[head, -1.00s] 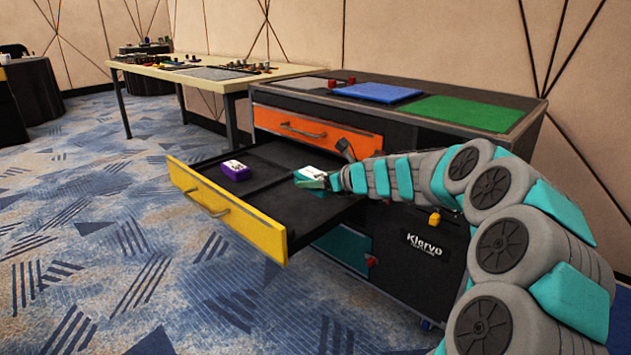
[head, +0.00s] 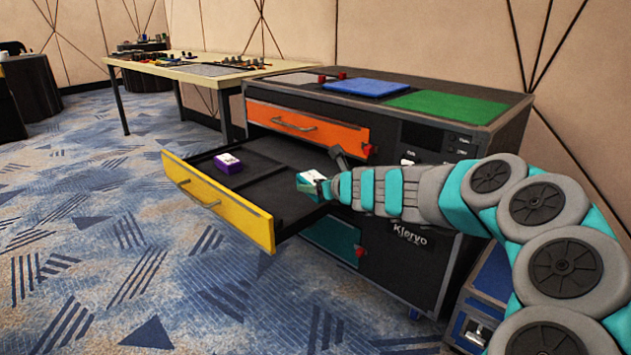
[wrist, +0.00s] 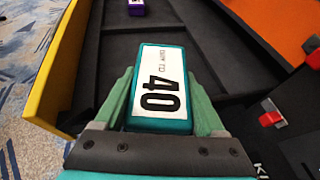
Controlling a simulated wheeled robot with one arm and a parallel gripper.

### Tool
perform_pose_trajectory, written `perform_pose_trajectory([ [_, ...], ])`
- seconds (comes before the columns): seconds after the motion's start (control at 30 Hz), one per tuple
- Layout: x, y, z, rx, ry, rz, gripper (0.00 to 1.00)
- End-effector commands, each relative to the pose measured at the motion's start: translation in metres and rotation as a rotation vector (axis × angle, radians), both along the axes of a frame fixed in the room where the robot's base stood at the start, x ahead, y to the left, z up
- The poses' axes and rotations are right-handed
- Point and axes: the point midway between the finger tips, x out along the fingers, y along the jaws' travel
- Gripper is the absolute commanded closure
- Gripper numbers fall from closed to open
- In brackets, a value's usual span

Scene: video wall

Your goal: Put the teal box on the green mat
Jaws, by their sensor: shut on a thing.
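The teal box (head: 311,182) has a white top label, which reads "40" in the wrist view (wrist: 158,85). My gripper (head: 322,186) is shut on it; in the wrist view the two green fingers (wrist: 162,110) press its sides. The box is at the right end of the open yellow-fronted drawer (head: 222,203); I cannot tell whether it is clear of the drawer floor. The green mat (head: 447,106) lies flat and empty on the right part of the cabinet top, above and behind my gripper.
A purple box (head: 228,163) lies in the drawer's left part. A blue mat (head: 366,88) and small red objects (head: 342,75) are on the cabinet top. The orange drawer (head: 308,127) is shut above. A blue crate (head: 490,283) stands at the cabinet's right.

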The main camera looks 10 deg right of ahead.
Motion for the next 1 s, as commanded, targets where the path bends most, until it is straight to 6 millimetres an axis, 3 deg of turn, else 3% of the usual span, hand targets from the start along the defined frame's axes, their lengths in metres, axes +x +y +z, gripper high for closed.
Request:
perform_pose_trajectory([
  [1.0,-0.043,0.003,-0.028,-0.002,0.001,-0.474,0.94],
])
